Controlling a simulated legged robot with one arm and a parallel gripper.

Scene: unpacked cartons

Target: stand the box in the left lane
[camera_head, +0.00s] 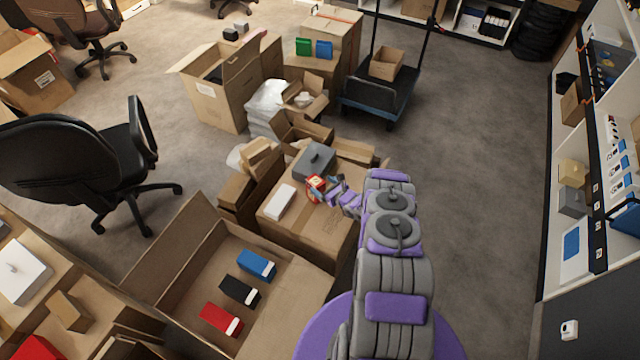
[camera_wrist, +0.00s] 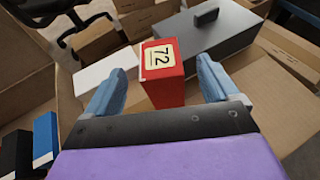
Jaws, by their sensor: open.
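A red box (camera_head: 314,187) with a pale label reading 72 stands on a brown carton top (camera_head: 322,229). In the wrist view the red box (camera_wrist: 163,88) is between the two blue fingers of my gripper (camera_wrist: 161,72). The fingers are open, with a gap visible on each side of the box. My gripper (camera_head: 325,189) reaches it from the right in the head view. No marked left lane can be made out.
A white box (camera_head: 279,202) and a grey lidded box (camera_head: 314,161) stand close to the red box. An open carton (camera_head: 181,292) at front left holds a blue box (camera_head: 257,266), a black box (camera_head: 239,291) and a red box (camera_head: 221,319). Floor at right is clear.

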